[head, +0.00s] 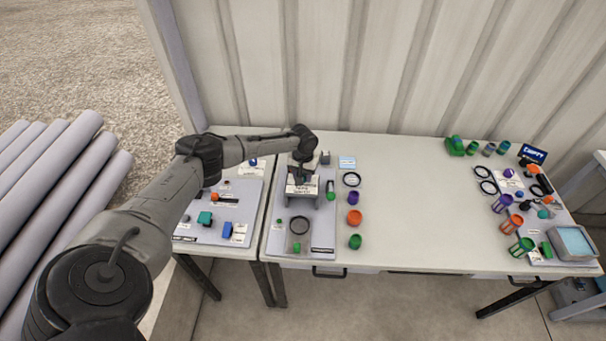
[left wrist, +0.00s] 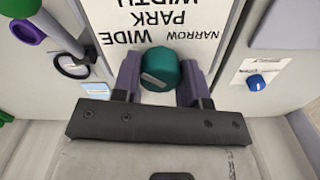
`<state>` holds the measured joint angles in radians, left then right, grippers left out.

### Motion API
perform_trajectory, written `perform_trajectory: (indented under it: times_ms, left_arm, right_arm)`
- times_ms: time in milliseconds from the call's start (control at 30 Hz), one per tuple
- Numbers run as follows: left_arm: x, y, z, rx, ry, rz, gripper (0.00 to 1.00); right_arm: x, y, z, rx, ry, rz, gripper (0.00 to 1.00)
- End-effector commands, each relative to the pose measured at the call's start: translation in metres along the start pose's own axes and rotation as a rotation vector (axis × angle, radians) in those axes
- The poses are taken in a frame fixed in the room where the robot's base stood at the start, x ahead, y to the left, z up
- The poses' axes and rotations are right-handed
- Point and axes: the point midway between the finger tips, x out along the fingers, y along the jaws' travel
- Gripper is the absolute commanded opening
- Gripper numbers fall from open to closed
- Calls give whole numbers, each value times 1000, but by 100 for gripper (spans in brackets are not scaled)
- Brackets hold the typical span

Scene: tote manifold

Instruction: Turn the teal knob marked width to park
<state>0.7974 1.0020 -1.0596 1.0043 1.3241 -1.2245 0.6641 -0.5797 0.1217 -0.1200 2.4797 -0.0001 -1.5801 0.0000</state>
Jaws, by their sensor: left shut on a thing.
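The teal knob (left wrist: 160,68) sits in front of a white label plate (left wrist: 160,30) that reads WIDTH, PARK, WIDE and NARROW, upside down in the left wrist view. A pale slanted bar marks the knob's face; I cannot tell which word it points to. My left gripper (left wrist: 160,88) has a finger on each side of the knob and is shut on it. In the head view my left gripper (head: 303,168) is over the plate (head: 302,187) on a grey stand, and largely hides the knob. My right gripper is in neither view.
A blue knob (left wrist: 256,82) is on a neighbouring panel. Black rings, purple, orange and green cups (head: 354,218) stand right of the stand. A blue tray (head: 597,259) and more parts are at the far right. The table's middle (head: 420,200) is clear.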

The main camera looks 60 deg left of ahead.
Motion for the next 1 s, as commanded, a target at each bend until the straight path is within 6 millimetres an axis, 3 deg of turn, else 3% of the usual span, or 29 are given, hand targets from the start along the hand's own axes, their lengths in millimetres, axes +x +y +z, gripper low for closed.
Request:
perform_trajectory:
  times_ms: [267,1000]
  left_arm:
    - [-1,0,0,105,-1,0,16]
    - [0,0,0,705,-2,1,16]
  right_arm:
    - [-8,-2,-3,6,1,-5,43]
    - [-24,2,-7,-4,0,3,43]
